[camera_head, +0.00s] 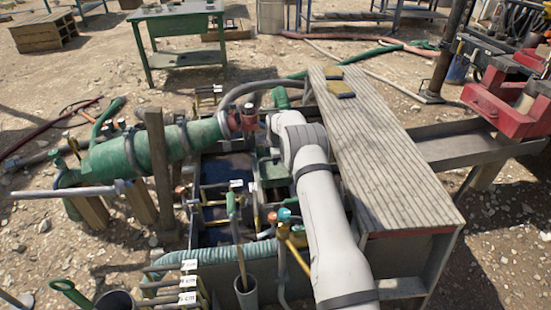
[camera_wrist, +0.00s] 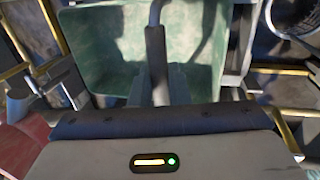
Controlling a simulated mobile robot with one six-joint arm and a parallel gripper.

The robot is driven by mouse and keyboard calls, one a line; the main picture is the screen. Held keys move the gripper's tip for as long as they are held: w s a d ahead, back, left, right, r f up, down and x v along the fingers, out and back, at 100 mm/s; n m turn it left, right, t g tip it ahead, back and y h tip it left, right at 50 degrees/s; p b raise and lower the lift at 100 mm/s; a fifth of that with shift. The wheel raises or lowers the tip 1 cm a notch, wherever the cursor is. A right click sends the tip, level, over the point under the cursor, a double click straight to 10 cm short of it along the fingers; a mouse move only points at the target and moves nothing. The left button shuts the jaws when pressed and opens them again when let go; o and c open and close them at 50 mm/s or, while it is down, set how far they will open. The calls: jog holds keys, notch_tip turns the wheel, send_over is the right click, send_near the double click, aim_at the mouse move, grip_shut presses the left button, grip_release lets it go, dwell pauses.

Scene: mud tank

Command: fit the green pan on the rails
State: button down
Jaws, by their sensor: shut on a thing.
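The green pan (camera_wrist: 95,50) fills the upper middle of the wrist view, with its inside facing the camera. My gripper (camera_wrist: 156,32) is shut on the pan's grey bar handle (camera_wrist: 156,10). The far ends of the fingers and the pan's upper edge are partly cut off. Yellow rails show left (camera_wrist: 15,72) and right (camera_wrist: 285,70) of the pan. Whether the pan touches them cannot be told. In the head view a green part of the pan (camera_head: 273,170) shows left of my arm, down in the tank. My fingers are hidden there.
A slatted plank deck (camera_head: 390,160) borders my arm on the right. A long-handled tool stands in a grey cup (camera_head: 247,293) in front. A ribbed hose (camera_head: 225,255) lies along the near edge.

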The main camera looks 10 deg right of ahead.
jog(key=shift+f+b, duration=0.5)
jog(key=shift+f, duration=0.2)
dwell(0.6)
jog(key=c, duration=1.3)
grip_release()
jog(key=p+v, duration=0.1)
jog(key=v, duration=0.6)
jog(key=shift+r, duration=0.4)
